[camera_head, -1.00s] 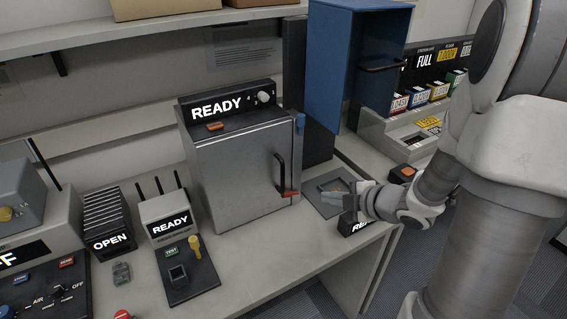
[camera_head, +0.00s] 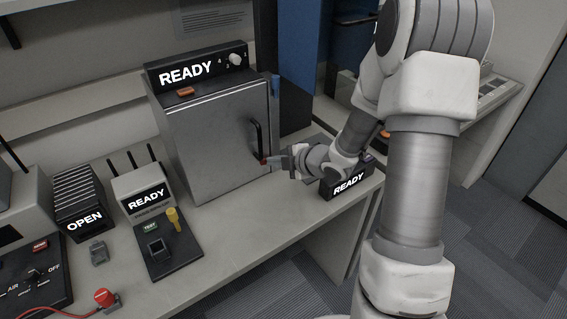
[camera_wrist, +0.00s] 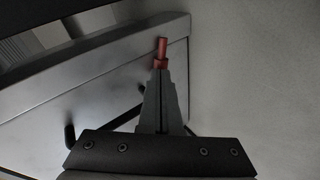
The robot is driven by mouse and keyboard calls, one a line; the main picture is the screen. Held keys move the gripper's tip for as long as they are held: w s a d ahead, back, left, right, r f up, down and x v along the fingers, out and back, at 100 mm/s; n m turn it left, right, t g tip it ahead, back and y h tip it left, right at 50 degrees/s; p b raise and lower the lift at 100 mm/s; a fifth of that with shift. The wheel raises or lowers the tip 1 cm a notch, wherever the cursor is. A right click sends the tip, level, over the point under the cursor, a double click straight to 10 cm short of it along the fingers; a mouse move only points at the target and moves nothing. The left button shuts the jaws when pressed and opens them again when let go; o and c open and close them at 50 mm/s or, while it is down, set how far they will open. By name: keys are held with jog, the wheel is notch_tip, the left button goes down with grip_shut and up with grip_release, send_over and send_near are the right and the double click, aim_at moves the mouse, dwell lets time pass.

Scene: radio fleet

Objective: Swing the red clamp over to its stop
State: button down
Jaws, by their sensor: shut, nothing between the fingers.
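The red clamp (camera_head: 264,161) is a small red lever at the lower right edge of the metal box's door (camera_head: 217,135), below the black handle (camera_head: 258,140). In the wrist view the clamp (camera_wrist: 162,49) shows as a short red pin with a wider collar, just beyond my fingertips. My gripper (camera_head: 275,161) is shut and empty, its tips right beside the clamp from the right. In the wrist view the shut fingers (camera_wrist: 160,74) overlap the collar's lower edge; I cannot tell whether they touch it. The stop cannot be made out.
A black READY unit (camera_head: 347,183) stands beneath my wrist at the bench's right end. Left of the box are another READY unit (camera_head: 146,194) and the OPEN rack (camera_head: 84,219). The bench front (camera_head: 235,222) is clear.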

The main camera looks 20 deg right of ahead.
jog(key=shift+w+a+f, duration=0.1)
jog(key=shift+w, duration=0.05)
jog(key=shift+f+b, duration=0.1)
jog(key=shift+b, duration=0.2)
jog(key=shift+a+f+b, duration=0.1)
jog(key=shift+f+b, duration=0.25)
jog(key=shift+b, duration=0.7)
jog(key=b, duration=0.2)
jog(key=n+h+b, duration=0.1)
jog(key=b, duration=0.1)
jog(key=shift+a+f+h, duration=0.2)
jog(key=shift+a+h, duration=0.05)
jog(key=shift+h, duration=0.05)
jog(key=shift+b, duration=0.4)
jog(key=shift+a+r, duration=0.1)
jog(key=shift+r+p, duration=0.75)
jog(key=shift+s+r, duration=0.1)
jog(key=shift+s, duration=0.15)
